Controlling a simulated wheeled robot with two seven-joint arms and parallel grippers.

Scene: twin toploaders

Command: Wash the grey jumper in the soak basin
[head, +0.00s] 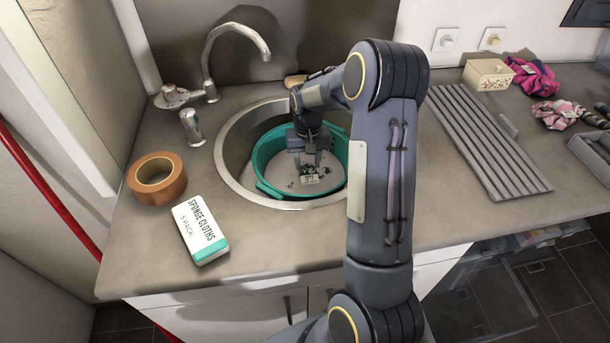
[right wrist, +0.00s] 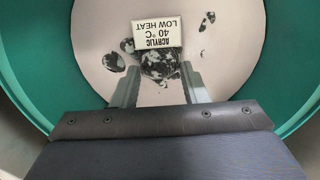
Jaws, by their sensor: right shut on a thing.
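A teal basin (head: 262,150) sits inside the round metal sink and holds pale, cloudy liquid. A grey-and-black patterned garment (right wrist: 160,65), which I take as the grey jumper, is mostly hidden under the liquid, with only patches showing. Its white label (right wrist: 158,39) reads "ACRYLIC 40 °C LOW HEAT". The garment also shows small in the head view (head: 322,173). My right gripper (head: 307,164) reaches down into the basin and is shut on the garment; its fingers also show in the right wrist view (right wrist: 160,84). My left gripper is not in view.
A tap (head: 209,75) stands behind the sink. An orange tape roll (head: 157,179) and a sponge cloths pack (head: 200,229) lie left of it. A ribbed grey rack (head: 490,145), a small box (head: 488,74) and pink garments (head: 533,77) lie to the right.

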